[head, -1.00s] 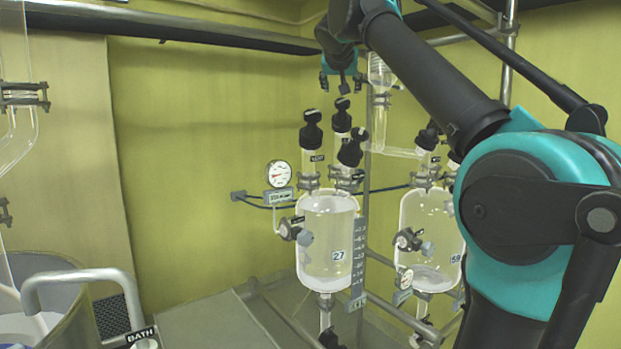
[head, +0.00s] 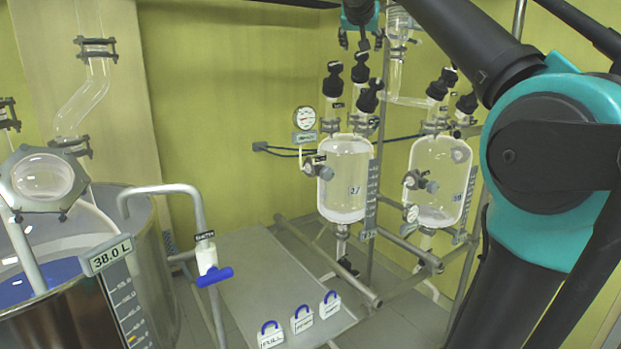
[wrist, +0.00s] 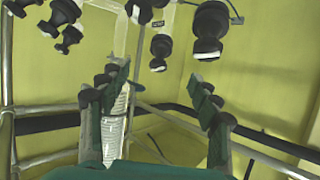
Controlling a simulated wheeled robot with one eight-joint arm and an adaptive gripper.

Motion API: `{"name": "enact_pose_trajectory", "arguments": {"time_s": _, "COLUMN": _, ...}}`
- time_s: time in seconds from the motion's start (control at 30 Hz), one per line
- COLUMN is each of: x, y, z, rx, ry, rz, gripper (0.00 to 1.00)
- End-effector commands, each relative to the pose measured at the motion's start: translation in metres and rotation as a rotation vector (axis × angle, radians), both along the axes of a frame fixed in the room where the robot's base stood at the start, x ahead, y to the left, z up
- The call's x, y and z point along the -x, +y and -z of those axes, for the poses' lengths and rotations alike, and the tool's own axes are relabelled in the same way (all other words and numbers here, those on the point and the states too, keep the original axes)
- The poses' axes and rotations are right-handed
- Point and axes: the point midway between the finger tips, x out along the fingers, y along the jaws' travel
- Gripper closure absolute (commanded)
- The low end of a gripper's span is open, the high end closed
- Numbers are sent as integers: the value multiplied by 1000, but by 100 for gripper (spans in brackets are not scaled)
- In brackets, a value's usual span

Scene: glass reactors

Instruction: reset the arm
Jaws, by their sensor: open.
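My gripper (head: 361,40) is at the top of the head view, above the black-capped necks of the glass reactors. In the wrist view my gripper (wrist: 160,95) has its two fingers spread wide with nothing between them. My teal and black arm (head: 550,150) fills the right side of the head view. The left reactor vessel (head: 345,185) stands below my gripper and holds a little pale liquid. The right reactor vessel (head: 440,180) stands beside it.
A pressure gauge (head: 305,118) sits left of the reactors. A large vat marked 38.0 L (head: 120,290) stands at the left, with a bent pipe and a blue-handled tap (head: 213,276). Metal rails surround the reactors.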

Motion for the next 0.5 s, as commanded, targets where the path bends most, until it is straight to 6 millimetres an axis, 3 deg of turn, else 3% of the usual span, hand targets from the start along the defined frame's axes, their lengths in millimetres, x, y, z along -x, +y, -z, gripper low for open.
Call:
{"name": "enact_pose_trajectory", "arguments": {"time_s": 0.27, "x": -5, "y": -11, "z": 49, "rx": 12, "ry": 59, "rz": 23, "gripper": 37}}
{"name": "enact_pose_trajectory", "arguments": {"time_s": 0.5, "x": -6, "y": -27, "z": 127, "rx": 26, "ry": 150, "rz": 46, "gripper": 37}}
